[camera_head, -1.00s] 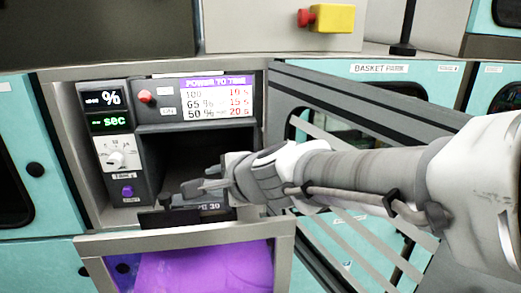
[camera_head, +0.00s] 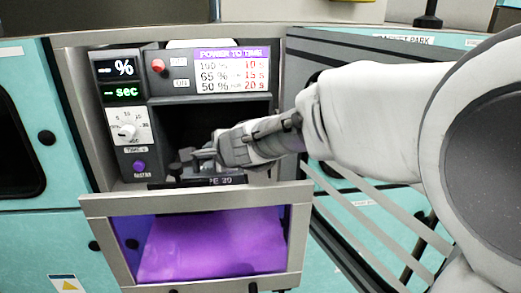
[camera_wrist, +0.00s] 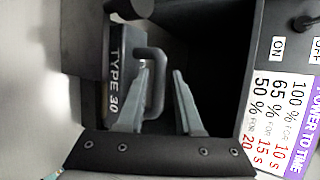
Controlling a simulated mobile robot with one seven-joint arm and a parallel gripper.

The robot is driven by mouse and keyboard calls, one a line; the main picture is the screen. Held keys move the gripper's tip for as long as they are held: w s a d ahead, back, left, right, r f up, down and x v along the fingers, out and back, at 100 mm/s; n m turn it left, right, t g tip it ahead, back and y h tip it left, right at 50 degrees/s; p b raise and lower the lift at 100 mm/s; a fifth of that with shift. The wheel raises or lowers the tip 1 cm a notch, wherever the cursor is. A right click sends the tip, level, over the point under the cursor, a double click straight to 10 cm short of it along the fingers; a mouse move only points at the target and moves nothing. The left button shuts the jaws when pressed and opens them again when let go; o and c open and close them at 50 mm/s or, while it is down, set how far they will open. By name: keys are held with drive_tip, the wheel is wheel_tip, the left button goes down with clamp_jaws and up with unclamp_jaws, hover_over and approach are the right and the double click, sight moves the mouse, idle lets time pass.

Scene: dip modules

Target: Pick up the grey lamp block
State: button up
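The grey lamp block, labelled TYPE 30 (camera_wrist: 116,84), sits in the dark bay of the housing; its label also shows partly in the head view (camera_head: 224,181). Its grey loop handle (camera_wrist: 157,75) sticks out towards the right in the wrist view. My gripper (camera_wrist: 161,72) is open, its two fingers apart. The handle's bar lies between the fingers in the wrist view, nearer the left finger, which overlaps the loop. I cannot tell whether they touch. In the head view my gripper (camera_head: 190,161) reaches into the bay from the right and hides part of the block.
A control panel (camera_head: 122,110) with a knob stands left of the bay, and a POWER TO TIME sign (camera_head: 231,70) is above it. A framed purple window (camera_head: 215,243) juts out below. An open grey slatted door (camera_head: 375,225) is at the right.

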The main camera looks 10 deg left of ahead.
drive_tip(key=shift+x, duration=1.2)
clamp_jaws()
drive_tip(key=shift+r, duration=0.1)
idle(0.4)
